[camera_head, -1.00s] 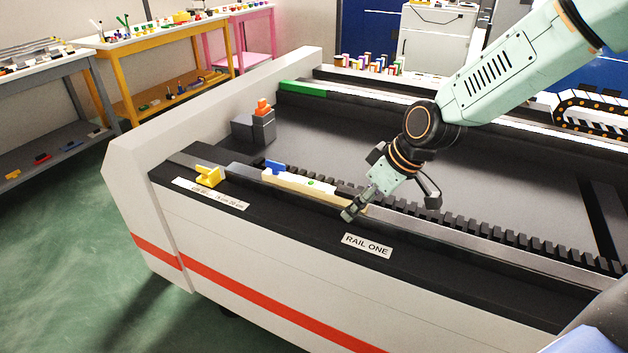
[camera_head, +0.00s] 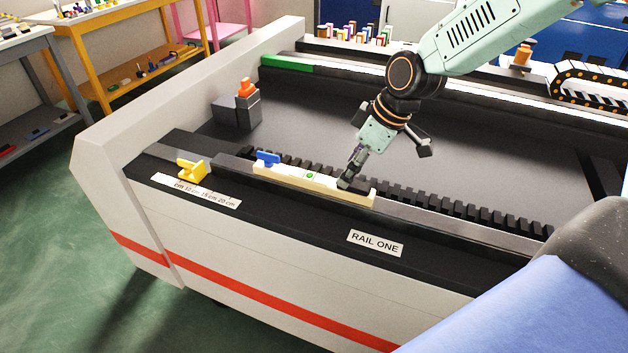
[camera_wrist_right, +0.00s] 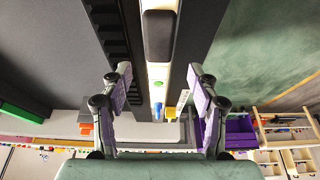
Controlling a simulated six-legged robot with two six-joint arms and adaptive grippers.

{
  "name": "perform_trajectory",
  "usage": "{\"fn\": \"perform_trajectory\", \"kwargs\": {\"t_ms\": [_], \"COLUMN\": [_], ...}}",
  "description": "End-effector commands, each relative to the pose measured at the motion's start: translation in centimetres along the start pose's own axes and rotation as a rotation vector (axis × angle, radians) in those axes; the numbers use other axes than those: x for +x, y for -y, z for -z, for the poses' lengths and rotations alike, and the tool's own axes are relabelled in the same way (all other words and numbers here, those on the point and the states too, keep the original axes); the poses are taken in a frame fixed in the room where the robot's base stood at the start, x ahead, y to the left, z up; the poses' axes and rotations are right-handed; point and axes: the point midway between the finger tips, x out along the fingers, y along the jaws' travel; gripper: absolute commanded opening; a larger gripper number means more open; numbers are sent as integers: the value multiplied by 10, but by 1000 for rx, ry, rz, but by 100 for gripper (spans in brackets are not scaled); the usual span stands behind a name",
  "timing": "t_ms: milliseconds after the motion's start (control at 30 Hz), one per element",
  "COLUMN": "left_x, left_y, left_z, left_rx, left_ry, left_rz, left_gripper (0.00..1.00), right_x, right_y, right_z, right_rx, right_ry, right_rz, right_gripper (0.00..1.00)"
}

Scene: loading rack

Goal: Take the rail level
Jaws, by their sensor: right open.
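The rail level, a cream bar with a green vial (camera_head: 282,177), lies along the grey rail by the RAIL ONE label. In the right wrist view the level (camera_wrist_right: 157,71) runs lengthwise through the middle, with a black grip part on it. My right gripper (camera_head: 350,174) is over the level's right half, its fingertips close to the bar; I cannot tell whether they touch it. In the wrist view my right gripper (camera_wrist_right: 160,80) is open, with the level showing between its spread fingers. My left gripper is not in view.
A black toothed rack (camera_head: 460,213) runs behind the rail. A grey block with an orange top (camera_head: 247,90) stands farther back. The dark bed behind is mostly clear.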

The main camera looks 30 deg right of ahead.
Motion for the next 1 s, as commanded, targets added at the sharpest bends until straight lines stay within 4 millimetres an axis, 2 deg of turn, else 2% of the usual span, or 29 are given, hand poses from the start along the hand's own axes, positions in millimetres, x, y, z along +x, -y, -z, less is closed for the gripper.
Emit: {"fn": "perform_trajectory", "kwargs": {"t_ms": [400,767,1000], "left_x": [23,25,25], "left_y": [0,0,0], "left_z": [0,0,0], "left_rx": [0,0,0], "left_ry": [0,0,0], "left_rz": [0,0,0], "left_gripper": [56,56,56], "right_x": [49,55,55], "right_y": [-2,-4,-4], "right_z": [-2,2,2], "right_rx": [-1,-1,-1], "right_ry": [0,-2,-2], "right_rz": [-2,-2,-2], "right_gripper": [60,60,41]}}
